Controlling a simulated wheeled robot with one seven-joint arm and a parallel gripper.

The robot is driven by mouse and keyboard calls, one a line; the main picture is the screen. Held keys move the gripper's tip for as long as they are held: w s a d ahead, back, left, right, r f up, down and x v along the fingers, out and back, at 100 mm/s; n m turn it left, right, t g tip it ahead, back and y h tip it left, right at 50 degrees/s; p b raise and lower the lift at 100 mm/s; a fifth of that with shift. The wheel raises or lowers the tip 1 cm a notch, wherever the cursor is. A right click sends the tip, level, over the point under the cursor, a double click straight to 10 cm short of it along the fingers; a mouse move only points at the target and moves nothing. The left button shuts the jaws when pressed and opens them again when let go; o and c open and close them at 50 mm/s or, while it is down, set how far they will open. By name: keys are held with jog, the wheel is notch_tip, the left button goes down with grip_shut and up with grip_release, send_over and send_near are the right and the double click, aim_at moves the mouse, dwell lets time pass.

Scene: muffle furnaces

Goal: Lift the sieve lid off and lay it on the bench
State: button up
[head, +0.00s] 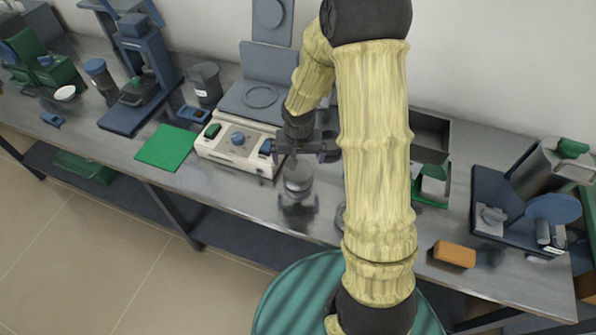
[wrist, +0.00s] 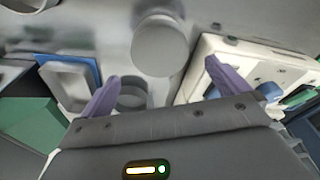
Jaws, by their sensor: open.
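A small grey cylinder with a flat round top, which looks like the lidded sieve (head: 298,184), stands near the front edge of the bench in the head view. Its pale round top, seemingly the lid (wrist: 160,46), shows in the wrist view just beyond the fingertips. The seam between lid and sieve cannot be made out. My gripper (head: 304,153) is above and slightly behind it in the head view. Its two purple fingers (wrist: 160,72) are apart, with nothing held between them. They do not appear to touch the lid.
The bench (head: 222,182) has a white device with a blue knob (head: 215,145) left of the sieve. A round grey cup (wrist: 132,95) is close by in the wrist view. A green mat (head: 168,147) lies further left. An orange block (head: 454,254) lies right, beyond my arm.

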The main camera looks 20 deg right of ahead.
aim_at(298, 170)
jog(key=shift+w+f, duration=0.2)
jog(key=shift+f, duration=2.4)
jog(key=c, duration=0.9)
